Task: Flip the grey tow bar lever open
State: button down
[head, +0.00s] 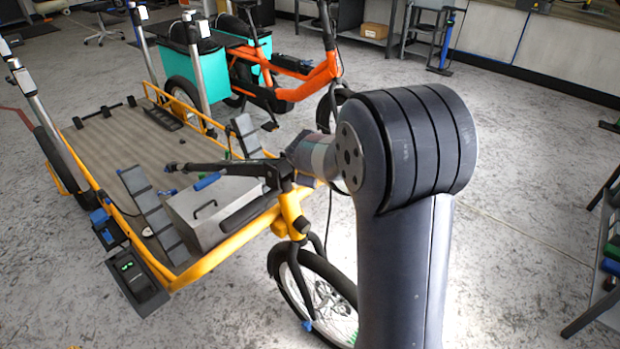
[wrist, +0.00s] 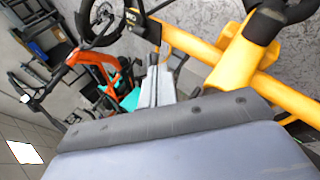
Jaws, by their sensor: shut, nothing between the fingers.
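My gripper (wrist: 154,72) shows in the wrist view as two pale grey fingers side by side, shut and empty. They point up the picture, just left of the thick yellow tubes of a cargo bike (wrist: 240,60). The gap between the fingertips and the tubes cannot be judged.
A grey metal case (head: 205,212) lies on the yellow bike's bed near its front wheel (head: 318,297). An orange bike (head: 300,82) with teal boxes stands behind it and also shows in the wrist view (wrist: 85,55). Speckled floor is clear right of my arm, before a shelf (head: 600,305).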

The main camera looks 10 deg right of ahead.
jog(key=w+n+t+y, duration=0.1)
jog(key=n, duration=0.3)
jog(key=w+r+n+t+y, duration=0.1)
jog(key=w+n+t+y, duration=0.1)
jog(key=n, duration=0.2)
jog(key=w+d+r+n+t+y, duration=0.1)
jog(key=n+t+y, duration=0.1)
jog(key=n, duration=0.2)
jog(key=shift+w+d+r+n+b, duration=0.1)
jog(key=shift+w+r+n+b, duration=0.2)
jog(key=shift+w+n, duration=0.1)
dwell(0.3)
jog(key=shift+s+a+b, duration=0.3)
jog(key=shift+a+b, duration=0.05)
jog(key=shift+a, duration=0.4)
